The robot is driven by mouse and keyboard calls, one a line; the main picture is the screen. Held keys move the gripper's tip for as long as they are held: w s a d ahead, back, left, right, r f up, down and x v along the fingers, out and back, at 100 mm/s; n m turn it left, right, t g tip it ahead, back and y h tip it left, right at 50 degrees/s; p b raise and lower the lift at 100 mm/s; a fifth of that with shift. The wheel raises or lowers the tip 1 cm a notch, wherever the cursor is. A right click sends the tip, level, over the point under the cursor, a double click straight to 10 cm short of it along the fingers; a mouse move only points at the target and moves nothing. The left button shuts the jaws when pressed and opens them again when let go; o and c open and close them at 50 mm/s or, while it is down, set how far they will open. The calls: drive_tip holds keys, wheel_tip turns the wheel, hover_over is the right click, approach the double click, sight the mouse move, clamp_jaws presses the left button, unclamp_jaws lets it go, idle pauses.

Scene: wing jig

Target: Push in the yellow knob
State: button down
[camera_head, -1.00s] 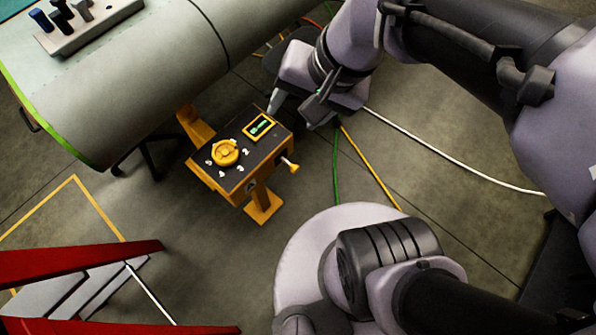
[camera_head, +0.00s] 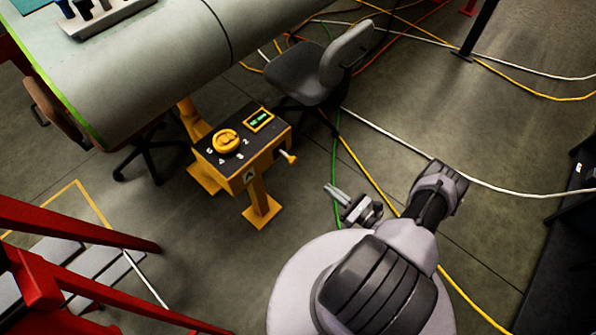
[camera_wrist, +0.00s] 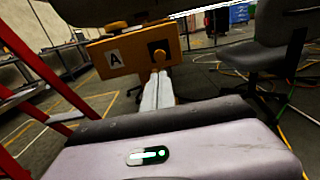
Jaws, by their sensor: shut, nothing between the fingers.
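The yellow knob (camera_head: 288,156) sticks out on a short stem from the control box (camera_head: 228,170), which is orange with a dark top. In the wrist view, the knob (camera_wrist: 159,55) shows in front of a black patch, right of a plate marked A. My gripper (camera_head: 331,189) is shut and empty, to the right of and lower than the knob in the head view, with a visible gap between them. In the wrist view, the fingertips (camera_wrist: 160,74) point toward the knob and appear just below it. The stem is hidden behind the knob there.
An office chair (camera_head: 310,80) stands behind. The large wing panel (camera_head: 140,70) is at upper left. Red framework (camera_head: 70,230) stands at lower left. Cables cross the floor.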

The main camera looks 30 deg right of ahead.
sight(294, 162)
drive_tip(key=b+x, duration=0.3)
drive_tip(key=x, duration=1)
drive_tip(key=shift+w+a+b, duration=0.2)
drive_tip(key=shift+w+b, duration=0.1)
drive_tip(key=shift+b, duration=0.05)
